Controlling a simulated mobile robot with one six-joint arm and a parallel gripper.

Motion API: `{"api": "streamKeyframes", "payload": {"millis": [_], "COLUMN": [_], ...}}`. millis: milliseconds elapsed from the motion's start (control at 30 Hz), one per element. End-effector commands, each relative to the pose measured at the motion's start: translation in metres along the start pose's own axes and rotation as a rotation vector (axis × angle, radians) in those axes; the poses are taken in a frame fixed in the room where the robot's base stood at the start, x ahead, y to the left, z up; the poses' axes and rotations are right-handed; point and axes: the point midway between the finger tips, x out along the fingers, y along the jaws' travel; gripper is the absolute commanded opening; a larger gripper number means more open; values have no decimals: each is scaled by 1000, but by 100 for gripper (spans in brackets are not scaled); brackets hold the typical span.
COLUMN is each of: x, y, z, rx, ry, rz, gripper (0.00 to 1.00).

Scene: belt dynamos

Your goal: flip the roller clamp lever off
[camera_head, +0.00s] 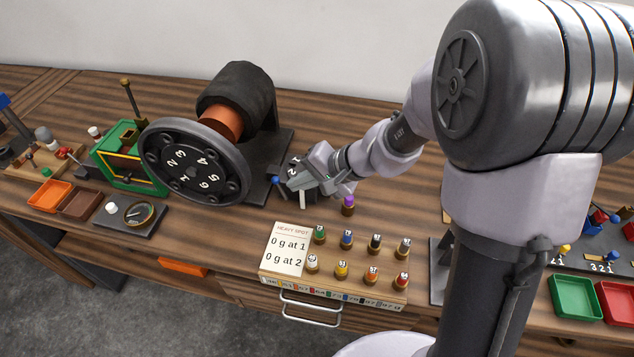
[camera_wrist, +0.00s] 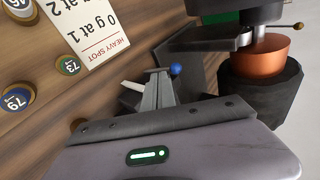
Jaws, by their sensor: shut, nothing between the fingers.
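My gripper (camera_head: 290,186) is shut and empty, just right of the large numbered handwheel (camera_head: 192,172). A small blue ball knob (camera_head: 275,180) sits right at its fingertips. In the wrist view my gripper (camera_wrist: 158,73) has its fingers together, and the blue knob (camera_wrist: 175,70) is beside the tip on the right. Whether they touch I cannot tell. No label names the roller clamp lever; the blue knob may be its end, and its arm is mostly hidden. A pale peg (camera_wrist: 131,86) shows left of the fingers.
A wooden rack (camera_head: 337,285) with several coloured weights and a "heavy spot" card (camera_head: 286,248) stands in front. A purple-topped weight (camera_head: 348,205) stands close right of my gripper. A green box (camera_head: 124,158) and a gauge (camera_head: 139,213) are left of the wheel.

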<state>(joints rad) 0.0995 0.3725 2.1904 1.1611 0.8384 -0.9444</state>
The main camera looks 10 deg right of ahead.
Motion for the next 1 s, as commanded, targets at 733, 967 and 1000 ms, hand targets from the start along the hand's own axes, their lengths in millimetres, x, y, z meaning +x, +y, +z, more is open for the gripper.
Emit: {"api": "streamKeyframes", "payload": {"millis": [733,967,1000], "x": [33,31,31], "y": [-25,-30,-30], "z": [2,4,4], "rx": [-2,1,2], "ry": [0,-2,-2], "rz": [-2,0,0], "gripper": [0,0,0]}}
